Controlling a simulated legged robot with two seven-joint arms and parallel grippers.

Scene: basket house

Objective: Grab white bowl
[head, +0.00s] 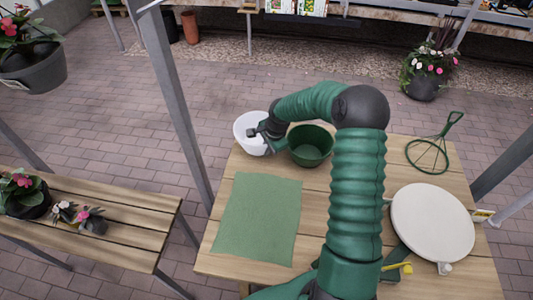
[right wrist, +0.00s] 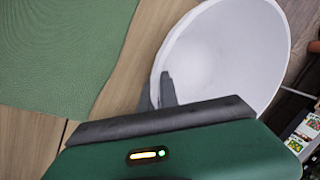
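The white bowl (head: 244,121) is at the far left corner of the wooden table in the head view. In the right wrist view the white bowl (right wrist: 225,50) fills the upper right, its inside empty. My right gripper (head: 257,134) is at the bowl's near right rim. In the wrist view the right gripper's (right wrist: 158,92) dark fingers are close together, one inside the bowl and one outside, with the rim between them. I cannot tell whether they press on it. My left gripper is not in view.
A green pot (head: 311,146) stands right beside the bowl, close under my right forearm. A green cloth (head: 257,218) lies nearer on the table (head: 221,262). A round cream disc (head: 432,222) and a green wire stand (head: 430,154) are at the right. A metal post (head: 178,105) rises left of the table.

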